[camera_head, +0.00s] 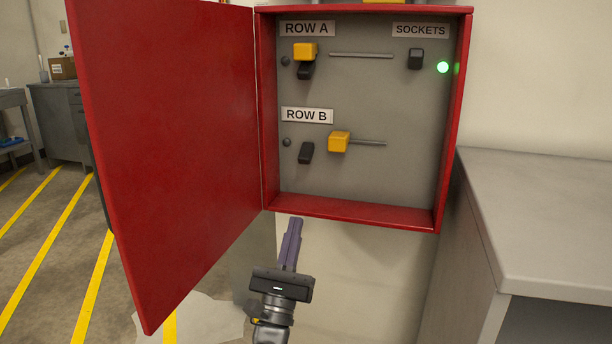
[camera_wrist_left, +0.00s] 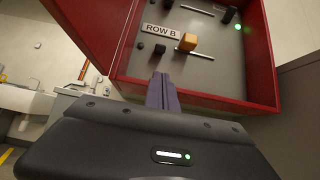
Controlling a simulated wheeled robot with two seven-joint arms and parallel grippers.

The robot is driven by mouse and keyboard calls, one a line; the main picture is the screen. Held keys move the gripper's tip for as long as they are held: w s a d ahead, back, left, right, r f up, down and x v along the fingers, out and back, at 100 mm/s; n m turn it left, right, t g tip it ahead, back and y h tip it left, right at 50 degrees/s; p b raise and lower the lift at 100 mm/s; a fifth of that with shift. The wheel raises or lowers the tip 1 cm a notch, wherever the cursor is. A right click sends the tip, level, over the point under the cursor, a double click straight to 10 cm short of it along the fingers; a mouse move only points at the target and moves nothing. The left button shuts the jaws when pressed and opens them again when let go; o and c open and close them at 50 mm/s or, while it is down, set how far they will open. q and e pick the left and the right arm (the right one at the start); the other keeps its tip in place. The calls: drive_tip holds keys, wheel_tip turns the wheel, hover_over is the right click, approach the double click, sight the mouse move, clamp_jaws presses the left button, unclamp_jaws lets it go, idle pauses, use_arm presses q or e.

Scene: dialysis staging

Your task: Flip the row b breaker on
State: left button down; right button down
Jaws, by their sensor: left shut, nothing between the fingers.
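The red breaker box (camera_head: 350,208) is open on the wall, its door swung to the left. Under the ROW B label (camera_head: 307,116) is a black breaker lever (camera_head: 306,153). A yellow slider block (camera_head: 339,142) sits to its right on a thin horizontal rail, clear of the lever. My left gripper (camera_head: 292,225) is shut and empty, pointing up just below the box's lower edge. In the left wrist view, the ROW B lever (camera_wrist_left: 160,49) and yellow block (camera_wrist_left: 187,42) lie beyond the fingertips. My right gripper is not in view.
In ROW A, a yellow block (camera_head: 305,51) partly covers a black lever (camera_head: 305,71). A black SOCKETS switch (camera_head: 415,59) is beside a lit green light (camera_head: 443,67). The red door (camera_head: 170,150) stands at left; a grey cabinet (camera_head: 540,210) stands at right.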

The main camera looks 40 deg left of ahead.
sight(306, 153)
use_arm(q)
drive_tip(key=x, duration=1.1)
drive_tip(key=shift+w+a+r, duration=0.1)
drive_tip(key=shift+w+r, duration=0.1)
